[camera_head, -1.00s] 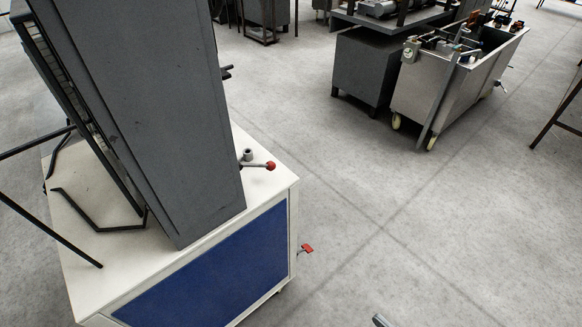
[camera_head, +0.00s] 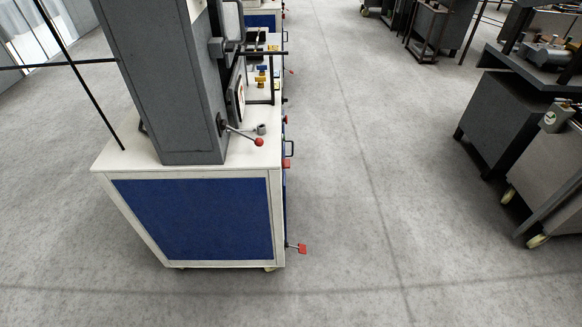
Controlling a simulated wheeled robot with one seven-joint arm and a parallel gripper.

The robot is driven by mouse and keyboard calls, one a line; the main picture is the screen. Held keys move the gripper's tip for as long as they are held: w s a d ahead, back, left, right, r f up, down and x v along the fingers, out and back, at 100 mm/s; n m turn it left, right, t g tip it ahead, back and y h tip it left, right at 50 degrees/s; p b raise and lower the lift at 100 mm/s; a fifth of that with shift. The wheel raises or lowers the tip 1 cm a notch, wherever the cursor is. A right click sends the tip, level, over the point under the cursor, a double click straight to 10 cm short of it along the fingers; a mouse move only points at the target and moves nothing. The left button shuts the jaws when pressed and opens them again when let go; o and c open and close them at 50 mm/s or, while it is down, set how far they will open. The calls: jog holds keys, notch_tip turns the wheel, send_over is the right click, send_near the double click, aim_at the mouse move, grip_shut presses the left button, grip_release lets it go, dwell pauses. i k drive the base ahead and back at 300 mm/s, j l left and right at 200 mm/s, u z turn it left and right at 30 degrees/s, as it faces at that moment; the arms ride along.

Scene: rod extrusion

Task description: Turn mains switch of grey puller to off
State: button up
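A tall grey machine housing (camera_head: 165,85) stands on a white and blue cabinet (camera_head: 195,215) at the left. It may be the grey puller, but I cannot tell for sure. A lever with a red ball (camera_head: 258,141) sticks out at its right foot. A red handle or pedal (camera_head: 301,248) juts out low on the cabinet's right side. I cannot make out a mains switch; the right-hand face of the machine is seen at a steep angle. My gripper does not show.
Further blue and white cabinets (camera_head: 264,18) stand in line behind. Dark machines and a grey wheeled tank (camera_head: 550,160) stand at the right. Thin black bars (camera_head: 70,65) reach out at the left. A wide strip of grey floor (camera_head: 370,190) is free between the rows.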

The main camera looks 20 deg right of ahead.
aim_at(286, 162)
jog(key=k+l+u, duration=0.1)
jog(key=l, duration=0.3)
jog(key=k+l, duration=0.35)
jog(key=k+l+u, duration=0.15)
jog(key=l, duration=0.35)
jog(key=i+l+z, duration=0.1)
jog(key=i+l, duration=0.9)
jog(key=i, duration=0.2)
jog(key=i+l+z, duration=0.15)
jog(key=i+l, duration=0.35)
jog(key=i, duration=0.15)
